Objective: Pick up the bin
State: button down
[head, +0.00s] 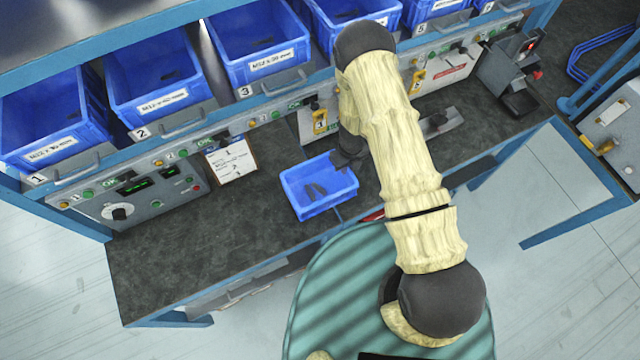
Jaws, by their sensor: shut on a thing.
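A small open blue bin (296,192) is over the dark bench top, near its front edge. A few dark shapes show on its floor; I cannot tell what they are. My gripper (345,163) reaches down at the bin's back right corner and is shut on its rim. My arm hides part of the gripper, and the fingertips are small and dark. The bin looks nearly level. I cannot tell whether it touches the bench top.
Larger numbered blue bins (165,96) stand in a row on the shelf behind. A control panel (140,198) runs below them. A clipboard (231,160) leans by the panel. The bench top (190,250) is clear to the left. A dark device (512,75) stands at right.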

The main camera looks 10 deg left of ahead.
jog(key=shift+r, duration=0.1)
jog(key=shift+w+r, duration=0.15)
jog(key=shift+r, duration=0.35)
notch_tip(320, 180, up, 17)
jog(key=b, duration=0.2)
jog(key=shift+f, duration=0.1)
dwell(1.1)
